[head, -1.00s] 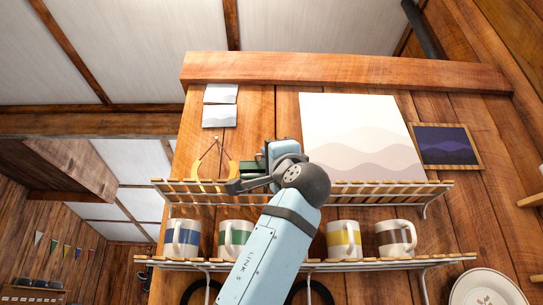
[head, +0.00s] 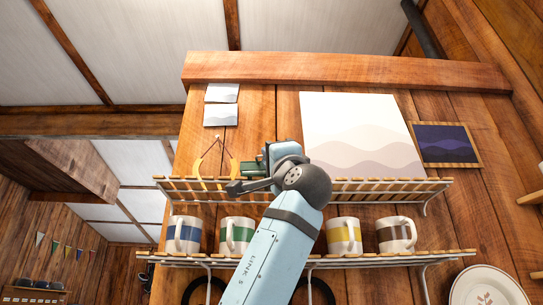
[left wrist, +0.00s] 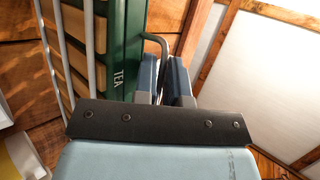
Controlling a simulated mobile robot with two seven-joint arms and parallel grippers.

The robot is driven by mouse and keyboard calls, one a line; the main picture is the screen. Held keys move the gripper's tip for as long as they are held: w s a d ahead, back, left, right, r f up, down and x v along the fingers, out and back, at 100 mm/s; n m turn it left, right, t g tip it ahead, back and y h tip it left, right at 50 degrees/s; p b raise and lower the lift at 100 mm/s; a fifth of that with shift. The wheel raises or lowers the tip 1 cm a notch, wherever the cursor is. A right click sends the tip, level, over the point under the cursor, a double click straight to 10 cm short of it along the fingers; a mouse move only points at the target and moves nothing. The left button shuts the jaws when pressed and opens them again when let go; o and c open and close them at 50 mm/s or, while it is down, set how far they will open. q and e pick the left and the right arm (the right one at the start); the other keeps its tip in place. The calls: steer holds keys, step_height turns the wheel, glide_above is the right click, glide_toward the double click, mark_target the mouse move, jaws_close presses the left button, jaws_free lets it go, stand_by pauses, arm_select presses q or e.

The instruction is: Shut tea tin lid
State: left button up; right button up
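The green tea tin (left wrist: 125,45), lettered TEA, stands on the upper slatted shelf. In the head view the tin (head: 250,168) shows only as a small green part left of my arm. My left gripper (head: 264,160) is at the tin's right side. In the left wrist view, its two blue fingers (left wrist: 163,82) are close together beside the tin. A thin bent grey rod reaches from the tin to the narrow gap between them. I cannot tell whether they grip it. The lid's position is not clear. My right gripper is not in view.
Several striped mugs (head: 343,236) stand on the lower shelf. A pale wave picture (head: 360,135) is on the wall behind, right of my left gripper.

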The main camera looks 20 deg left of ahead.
arm_select(q)
steer(key=shift+f, duration=0.1)
steer(key=b+v, duration=0.3)
steer(key=v, duration=1)
steer(key=shift+s+d+f, duration=0.2)
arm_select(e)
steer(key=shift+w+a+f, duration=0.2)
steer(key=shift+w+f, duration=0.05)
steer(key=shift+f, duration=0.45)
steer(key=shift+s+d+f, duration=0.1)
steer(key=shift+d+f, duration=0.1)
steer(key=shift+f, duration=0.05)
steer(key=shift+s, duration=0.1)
